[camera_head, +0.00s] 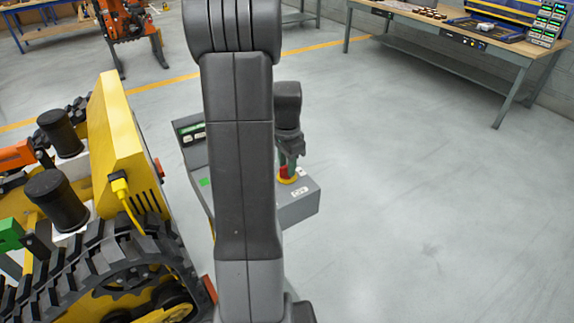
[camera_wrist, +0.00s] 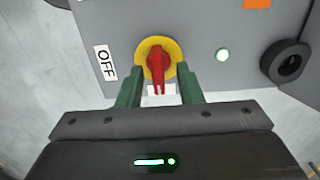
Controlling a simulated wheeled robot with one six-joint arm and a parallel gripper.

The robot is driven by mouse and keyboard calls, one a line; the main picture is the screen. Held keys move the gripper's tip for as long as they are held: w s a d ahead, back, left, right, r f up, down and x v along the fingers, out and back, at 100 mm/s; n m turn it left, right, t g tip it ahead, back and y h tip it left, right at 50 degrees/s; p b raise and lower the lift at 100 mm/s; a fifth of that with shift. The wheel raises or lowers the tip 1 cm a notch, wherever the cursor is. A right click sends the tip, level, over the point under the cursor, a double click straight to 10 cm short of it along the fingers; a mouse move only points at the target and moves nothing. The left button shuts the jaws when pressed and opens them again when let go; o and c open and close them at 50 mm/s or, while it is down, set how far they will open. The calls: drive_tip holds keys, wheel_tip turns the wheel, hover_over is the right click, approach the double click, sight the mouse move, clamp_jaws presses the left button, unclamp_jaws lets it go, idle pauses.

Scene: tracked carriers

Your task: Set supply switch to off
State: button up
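The supply switch is a red rotary handle on a round yellow plate (camera_wrist: 174,46). It shows in the wrist view (camera_wrist: 157,62) and, partly hidden, on the grey box (camera_head: 305,207) in the head view. The handle points down in the wrist view, towards a white label (camera_wrist: 161,90) partly covered by it. A white OFF label (camera_wrist: 105,63) is left of the switch. My gripper (camera_wrist: 159,82) is open. Its two green fingers stand on either side of the handle's lower part, with visible gaps. I cannot tell how deep the fingertips reach.
A yellow tracked carrier (camera_head: 118,135) stands close on the left. A workbench (camera_head: 450,30) is at the back right. The floor on the right is clear.

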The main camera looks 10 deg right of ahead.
drive_tip(key=shift+s+f, duration=0.1)
drive_tip(key=shift+f, duration=0.4)
clamp_jaws()
